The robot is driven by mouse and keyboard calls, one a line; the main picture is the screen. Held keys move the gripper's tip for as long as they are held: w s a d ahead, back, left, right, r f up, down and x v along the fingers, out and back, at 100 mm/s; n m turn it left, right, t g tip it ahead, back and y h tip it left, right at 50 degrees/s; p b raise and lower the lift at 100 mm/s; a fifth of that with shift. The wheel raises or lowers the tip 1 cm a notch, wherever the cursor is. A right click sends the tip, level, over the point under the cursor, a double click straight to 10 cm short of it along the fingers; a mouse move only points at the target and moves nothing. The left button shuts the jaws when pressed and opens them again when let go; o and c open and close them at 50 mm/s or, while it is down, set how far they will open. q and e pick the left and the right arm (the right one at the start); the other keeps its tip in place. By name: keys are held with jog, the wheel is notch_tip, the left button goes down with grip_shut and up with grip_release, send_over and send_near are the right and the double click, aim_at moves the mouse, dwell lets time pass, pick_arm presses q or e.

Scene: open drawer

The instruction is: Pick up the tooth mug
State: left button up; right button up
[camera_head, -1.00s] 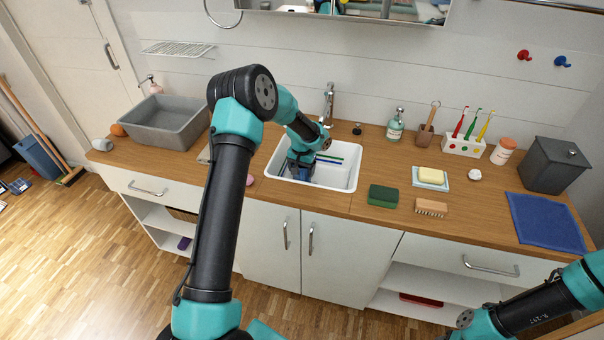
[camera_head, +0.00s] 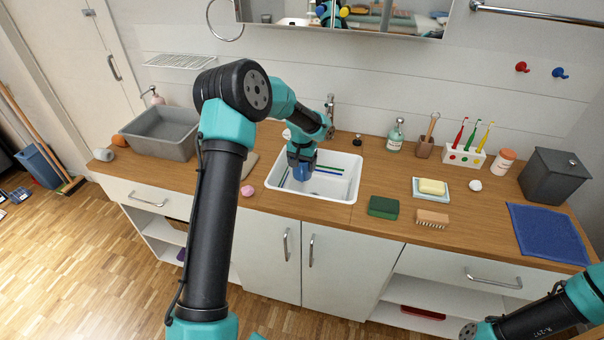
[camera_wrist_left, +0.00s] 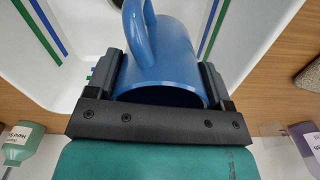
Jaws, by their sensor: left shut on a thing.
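The tooth mug (camera_wrist_left: 165,62) is blue with a loop handle and sits between both fingers of my left gripper in the left wrist view. It also shows in the head view (camera_head: 302,171), partly covered by the gripper. My left gripper (camera_head: 301,160) is shut on it, over the left part of the white sink basin (camera_head: 345,184). In the left wrist view the left gripper (camera_wrist_left: 158,78) fills the lower middle. Whether the mug touches the basin floor is hard to tell. The fingers of my right gripper are outside the views.
A green sponge (camera_head: 383,207), a soap dish (camera_head: 431,188) and a brush (camera_head: 432,218) lie to the right. A grey tub (camera_head: 160,135) stands left. The counter front is mostly clear.

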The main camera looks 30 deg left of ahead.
pick_arm(q)
jog(key=shift+r, duration=1)
